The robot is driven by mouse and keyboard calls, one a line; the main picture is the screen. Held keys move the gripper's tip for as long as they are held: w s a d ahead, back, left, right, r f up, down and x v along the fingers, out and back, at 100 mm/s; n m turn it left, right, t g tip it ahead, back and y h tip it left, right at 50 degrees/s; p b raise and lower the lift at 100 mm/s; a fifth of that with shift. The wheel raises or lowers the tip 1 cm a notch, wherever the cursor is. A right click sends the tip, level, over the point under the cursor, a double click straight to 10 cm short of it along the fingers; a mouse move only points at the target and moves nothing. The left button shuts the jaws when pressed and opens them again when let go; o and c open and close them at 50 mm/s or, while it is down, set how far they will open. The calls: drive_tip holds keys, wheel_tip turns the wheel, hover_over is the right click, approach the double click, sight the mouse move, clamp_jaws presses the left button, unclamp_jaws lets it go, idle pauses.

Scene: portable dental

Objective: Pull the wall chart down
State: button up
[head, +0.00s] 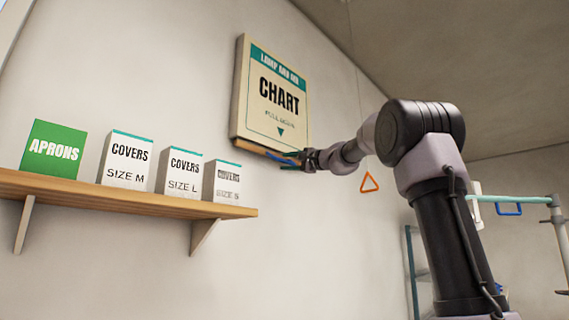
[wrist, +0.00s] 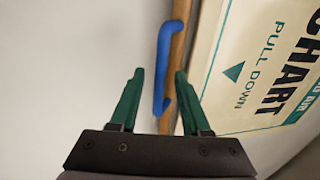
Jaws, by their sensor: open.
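The wall chart (head: 272,92) is a cream case with a teal band, the word CHART and a pull-down arrow, mounted on the wall. It also shows turned sideways in the wrist view (wrist: 258,65). A wooden bar (head: 250,148) runs along its bottom edge. A blue handle (wrist: 165,50) lies along this bar (wrist: 180,45) in the wrist view. My gripper (head: 292,160) is at the chart's lower edge. In the wrist view its green fingers (wrist: 160,74) are open, one each side of the blue handle. Whether either finger touches it I cannot tell.
A wooden shelf (head: 130,195) at left holds a green aprons box (head: 53,149) and white covers boxes (head: 126,160). An orange triangle (head: 369,183) hangs right of my gripper. A teal rail with a blue loop (head: 508,209) stands at right. Wall below the chart is bare.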

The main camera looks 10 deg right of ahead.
drive_tip(key=shift+x, duration=0.9)
clamp_jaws()
idle(0.9)
